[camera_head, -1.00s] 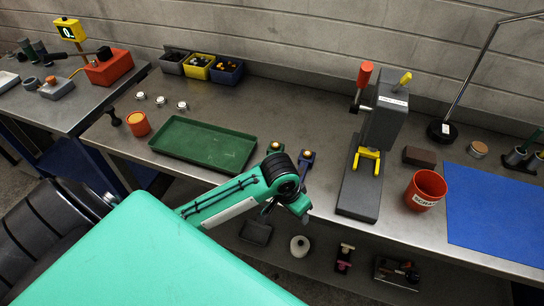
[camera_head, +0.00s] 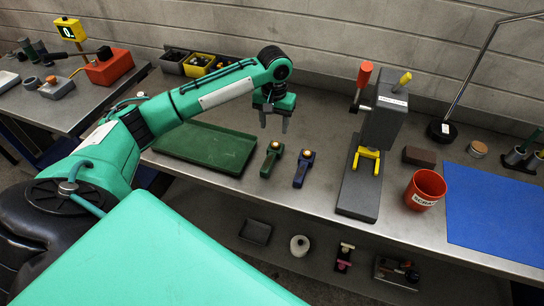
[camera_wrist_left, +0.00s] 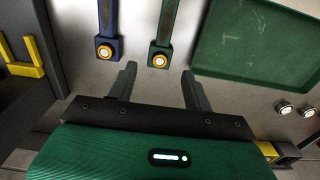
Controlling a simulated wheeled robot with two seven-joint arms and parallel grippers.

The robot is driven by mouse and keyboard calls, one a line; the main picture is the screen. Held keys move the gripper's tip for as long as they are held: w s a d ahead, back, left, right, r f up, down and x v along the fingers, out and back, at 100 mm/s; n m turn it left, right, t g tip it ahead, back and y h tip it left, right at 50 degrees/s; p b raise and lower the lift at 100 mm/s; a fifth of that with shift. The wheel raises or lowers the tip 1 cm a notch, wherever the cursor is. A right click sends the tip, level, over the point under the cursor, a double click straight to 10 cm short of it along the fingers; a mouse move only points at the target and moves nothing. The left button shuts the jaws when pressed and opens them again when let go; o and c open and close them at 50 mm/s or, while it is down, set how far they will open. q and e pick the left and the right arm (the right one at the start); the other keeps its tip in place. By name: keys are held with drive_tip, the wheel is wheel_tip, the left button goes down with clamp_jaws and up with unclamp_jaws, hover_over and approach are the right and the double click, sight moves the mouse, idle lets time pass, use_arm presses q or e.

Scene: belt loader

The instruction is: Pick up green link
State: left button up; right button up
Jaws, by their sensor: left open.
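The green link (camera_head: 271,158) lies on the metal bench, between the green tray and the blue link (camera_head: 303,167). It has a yellow-ringed pin at one end. My left gripper (camera_head: 274,124) is open and empty, pointing down above the bench behind the green link. In the left wrist view the green link (camera_wrist_left: 166,30) lies ahead of the open fingers (camera_wrist_left: 158,82), roughly midway between them, and the blue link (camera_wrist_left: 107,25) is to its left. Both links run out of the top of that view. My right gripper does not show.
The green tray (camera_head: 190,154) is left of the links. A grey press (camera_head: 385,120) with a yellow fork stands to the right, with a red scrap cup (camera_head: 426,189) beyond it. Small bins (camera_head: 199,66) stand along the back wall. Bench behind the links is clear.

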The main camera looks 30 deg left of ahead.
use_arm(q)
drive_tip(key=p, duration=0.2)
hover_over(272, 154)
drive_tip(key=f, duration=0.7)
drive_tip(key=shift+w+d+f, duration=0.1)
drive_tip(key=shift+d+f, duration=0.1)
drive_tip(key=shift+f, duration=0.35)
drive_tip(key=f, duration=0.1)
drive_tip(key=f+p, duration=0.2)
drive_tip(key=f, duration=0.1)
drive_tip(key=shift+a+f, duration=0.1)
drive_tip(key=shift+a, duration=0.15)
drive_tip(key=shift+f, duration=0.3)
drive_tip(key=shift+r, duration=0.1)
clamp_jaws()
